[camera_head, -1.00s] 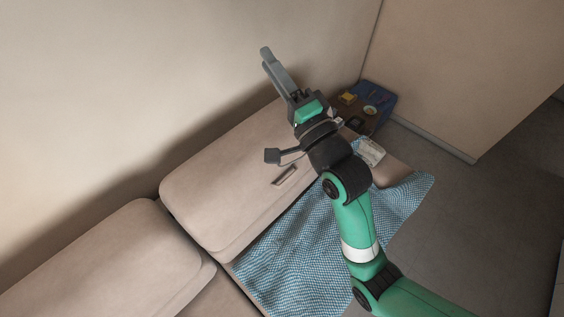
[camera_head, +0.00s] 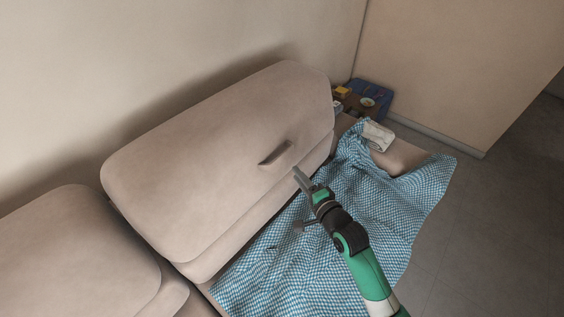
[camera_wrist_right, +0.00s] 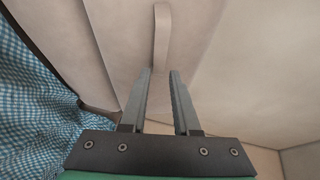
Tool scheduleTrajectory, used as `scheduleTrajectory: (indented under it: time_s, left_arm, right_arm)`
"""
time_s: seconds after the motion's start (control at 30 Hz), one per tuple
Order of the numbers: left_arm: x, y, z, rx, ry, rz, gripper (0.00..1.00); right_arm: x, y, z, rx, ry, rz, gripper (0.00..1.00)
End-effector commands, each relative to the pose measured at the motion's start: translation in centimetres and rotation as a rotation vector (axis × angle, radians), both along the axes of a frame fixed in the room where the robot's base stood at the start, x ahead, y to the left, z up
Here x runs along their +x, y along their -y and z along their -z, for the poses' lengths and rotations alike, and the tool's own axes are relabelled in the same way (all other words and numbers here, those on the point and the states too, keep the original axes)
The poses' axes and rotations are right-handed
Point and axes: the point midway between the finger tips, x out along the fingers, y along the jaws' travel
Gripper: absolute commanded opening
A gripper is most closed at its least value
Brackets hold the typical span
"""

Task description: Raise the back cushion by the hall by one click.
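The beige back cushion by the hall (camera_head: 200,160) leans at the wall, tilted, with a small strap-like handle (camera_head: 276,152) on its face. My right gripper (camera_head: 297,171) is just below and to the right of this handle. In the right wrist view the right gripper (camera_wrist_right: 160,72) has its two fingers apart with nothing between them. The handle (camera_wrist_right: 162,35) lies just beyond the fingertips, roughly in line with the gap. I cannot tell whether they touch. The left gripper is out of view.
A second cushion (camera_head: 75,245) stands at the lower left. A blue checked blanket (camera_head: 300,255) drapes over the seat under my right arm. A folded pale cloth (camera_head: 378,135) and a blue tray (camera_head: 372,98) with small items lie at the far end. Floor is clear at right.

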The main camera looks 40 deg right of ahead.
Motion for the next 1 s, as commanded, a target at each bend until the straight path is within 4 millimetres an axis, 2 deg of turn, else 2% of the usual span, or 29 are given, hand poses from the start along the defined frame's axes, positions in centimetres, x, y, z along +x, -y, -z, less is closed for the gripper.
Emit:
scheduleTrajectory:
  time_s: [0.17,0.4,0.5,0.63,0.9,1.0]
  left_arm:
    - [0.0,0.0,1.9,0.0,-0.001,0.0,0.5]
    - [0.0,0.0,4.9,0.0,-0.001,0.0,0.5]
    - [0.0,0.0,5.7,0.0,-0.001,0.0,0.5]
    - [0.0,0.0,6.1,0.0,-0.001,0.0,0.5]
    - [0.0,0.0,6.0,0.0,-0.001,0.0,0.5]
    - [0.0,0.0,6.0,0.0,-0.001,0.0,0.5]
  right_arm:
    - [2.8,0.8,0.9,-0.001,0.003,0.0,0.3]
    - [7.9,2.2,2.0,-0.001,0.002,0.0,0.3]
    - [9.4,2.6,2.2,-0.001,0.002,0.0,0.3]
    - [10.4,2.9,2.1,-0.001,0.002,0.0,0.3]
    - [10.6,2.9,2.0,0.0,0.001,0.0,0.3]
    - [10.6,2.9,2.0,0.0,0.001,0.0,0.13]
